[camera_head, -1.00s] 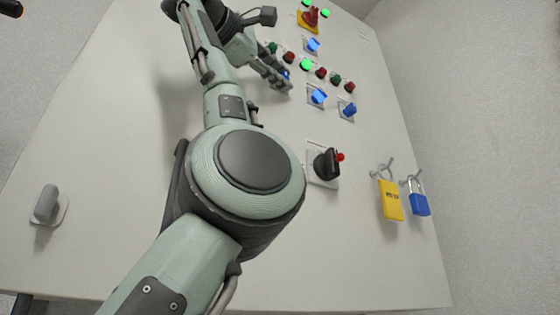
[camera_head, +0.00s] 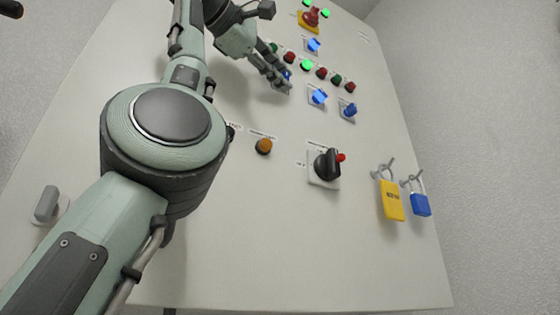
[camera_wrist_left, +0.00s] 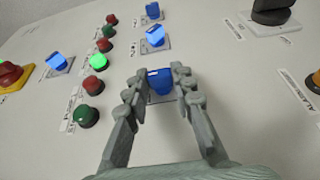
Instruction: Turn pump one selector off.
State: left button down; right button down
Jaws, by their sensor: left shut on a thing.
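My left gripper (camera_head: 284,80) is at the panel, with its fingers closed on a blue selector knob (camera_wrist_left: 160,83). The wrist view shows one finger on each side of the knob, which looks unlit. In the head view the fingers hide most of this knob, and its small label cannot be read. Other blue selectors are a lit one (camera_head: 313,45) higher up, a lit one (camera_head: 318,97) to the right, and a darker one (camera_head: 348,110) farther right. My right gripper is not in view.
Red and green round lights run beside the held knob, one lit green (camera_head: 307,65). A red handle on a yellow plate (camera_head: 310,18) is above.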

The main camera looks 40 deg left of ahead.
pick_arm(q)
jog(key=c, duration=1.3)
grip_release()
jog(key=s, duration=1.2)
